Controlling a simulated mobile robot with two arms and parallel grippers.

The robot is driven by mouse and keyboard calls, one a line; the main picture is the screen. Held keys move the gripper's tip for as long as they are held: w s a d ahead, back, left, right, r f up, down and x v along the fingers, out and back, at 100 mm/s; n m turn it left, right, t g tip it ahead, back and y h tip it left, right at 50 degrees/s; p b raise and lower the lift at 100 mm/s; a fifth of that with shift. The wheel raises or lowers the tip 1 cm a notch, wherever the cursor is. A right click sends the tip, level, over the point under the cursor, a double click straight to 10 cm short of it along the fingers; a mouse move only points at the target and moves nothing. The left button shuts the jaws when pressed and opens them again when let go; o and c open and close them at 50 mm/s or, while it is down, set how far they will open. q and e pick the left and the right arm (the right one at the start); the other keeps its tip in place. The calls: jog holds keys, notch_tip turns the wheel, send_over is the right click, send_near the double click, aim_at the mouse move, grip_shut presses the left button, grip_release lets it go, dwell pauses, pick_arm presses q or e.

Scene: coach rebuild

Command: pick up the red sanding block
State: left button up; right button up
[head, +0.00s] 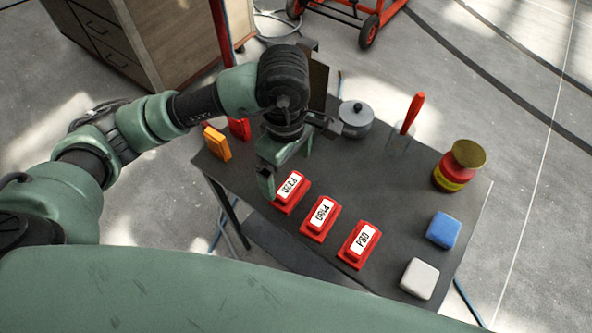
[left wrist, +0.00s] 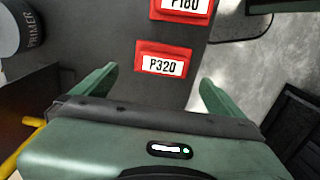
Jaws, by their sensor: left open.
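Three red sanding blocks with white labels lie in a row on the dark table (head: 395,190). The P320 block (head: 290,192) is nearest my left gripper, the P180 block (head: 320,218) is in the middle, and the P80 block (head: 358,245) is at the right end. My left gripper (head: 283,168) is open and empty above the table beside the P320 block. In the left wrist view the P320 block (left wrist: 165,67) shows just beyond and between the open fingers (left wrist: 158,87), with the P180 block (left wrist: 182,8) farther off. My right gripper is out of view.
An orange block (head: 216,143) and a partly hidden red item (head: 239,128) stand left of my gripper. A grey primer can (head: 356,118), a red-handled tool (head: 411,113) and a jar (head: 458,165) stand behind. A blue block (head: 443,230) and white block (head: 419,278) lie right.

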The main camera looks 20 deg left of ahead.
aim_at(289, 185)
pick_arm(q)
jog(key=f, duration=0.1)
jog(key=s+f+p, duration=0.1)
jog(key=f, duration=0.1)
jog(key=shift+d+f, duration=0.15)
jog(key=shift+f, duration=0.1)
jog(key=f, duration=0.2)
jog(key=shift+w+d+f+p, duration=0.1)
jog(key=shift+w+f+p, duration=0.1)
jog(key=shift+f+p, duration=0.2)
jog(key=shift+f, duration=0.5)
jog(key=c, duration=1.3)
jog(key=shift+c, duration=0.2)
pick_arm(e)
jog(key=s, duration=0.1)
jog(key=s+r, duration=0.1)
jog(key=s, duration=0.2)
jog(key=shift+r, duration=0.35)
